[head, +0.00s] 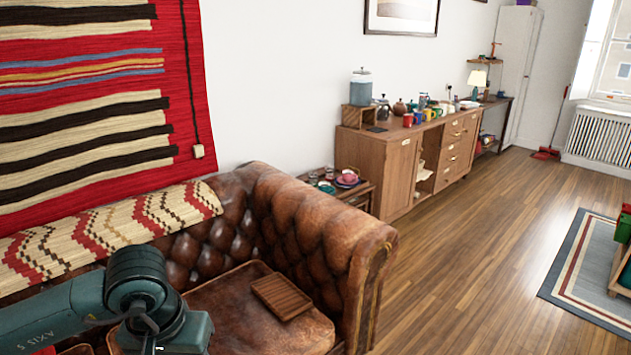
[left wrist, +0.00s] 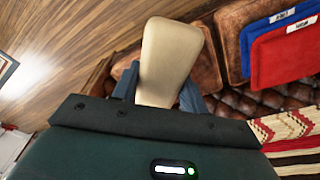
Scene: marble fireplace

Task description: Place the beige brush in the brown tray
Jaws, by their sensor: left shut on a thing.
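The brown tray (head: 282,296) is a ribbed wooden rectangle. It lies empty on the seat of the brown leather sofa in the head view. The beige brush (left wrist: 170,50) is in the left wrist view, a smooth, pale, flat shape widening away from the gripper. My left gripper (left wrist: 160,92) is shut on the brush, with its blue fingers on either side. The bristles and the lower end of the brush are hidden. In the head view my left arm is at the bottom left, to the left of the tray, and its fingertips do not show. My right gripper is not in view.
The sofa's tufted back and its rolled arm (head: 320,220) rise behind and to the right of the tray. Red (left wrist: 285,55) and blue (left wrist: 262,28) flat items lie on the sofa in the left wrist view. A patterned throw (head: 110,225) covers the backrest.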

